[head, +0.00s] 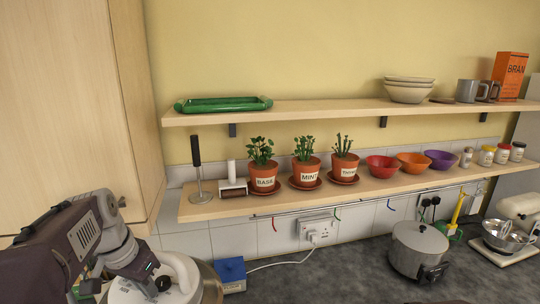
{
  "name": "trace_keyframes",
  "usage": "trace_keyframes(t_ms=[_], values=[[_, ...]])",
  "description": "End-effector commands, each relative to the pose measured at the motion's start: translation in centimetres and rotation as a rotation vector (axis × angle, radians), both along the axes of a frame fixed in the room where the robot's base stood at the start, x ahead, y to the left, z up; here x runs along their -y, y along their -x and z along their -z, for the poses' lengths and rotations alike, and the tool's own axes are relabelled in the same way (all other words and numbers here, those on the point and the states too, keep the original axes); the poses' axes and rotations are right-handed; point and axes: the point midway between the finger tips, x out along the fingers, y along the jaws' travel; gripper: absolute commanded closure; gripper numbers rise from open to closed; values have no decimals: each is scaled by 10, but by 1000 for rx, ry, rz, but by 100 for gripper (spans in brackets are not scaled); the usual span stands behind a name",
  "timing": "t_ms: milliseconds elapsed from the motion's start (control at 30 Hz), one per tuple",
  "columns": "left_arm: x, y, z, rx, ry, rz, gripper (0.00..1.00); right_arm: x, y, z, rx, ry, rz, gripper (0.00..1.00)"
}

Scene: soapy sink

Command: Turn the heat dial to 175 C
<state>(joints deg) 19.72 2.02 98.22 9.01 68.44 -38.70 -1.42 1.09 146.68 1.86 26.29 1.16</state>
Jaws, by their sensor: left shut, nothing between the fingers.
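No heat dial with a readable 175 C mark shows in the head view. My left gripper (161,284) is at the bottom left, shut and empty, pointing down over a white-topped round appliance (125,294) with a metallic rim. The gripper and wrist cover part of that top, and the frame edge cuts off its front. I cannot tell whether the fingers touch it. A blue box (231,272) stands just right of it. My right gripper is out of view.
A steel pot (418,250) and a mixer (518,215) stand on the right of the dark counter (330,280). A white cable (285,264) runs to the wall socket (317,230). The lower shelf (225,208) holds plants and bowls. The middle counter is clear.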

Motion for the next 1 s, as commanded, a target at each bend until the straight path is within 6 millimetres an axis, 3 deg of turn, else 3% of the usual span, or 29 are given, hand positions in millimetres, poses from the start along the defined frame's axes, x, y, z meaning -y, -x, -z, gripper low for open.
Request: trace_keyframes(t_ms=[1000], values=[[-13,-7,0,1,1,-1,100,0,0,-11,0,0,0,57]])
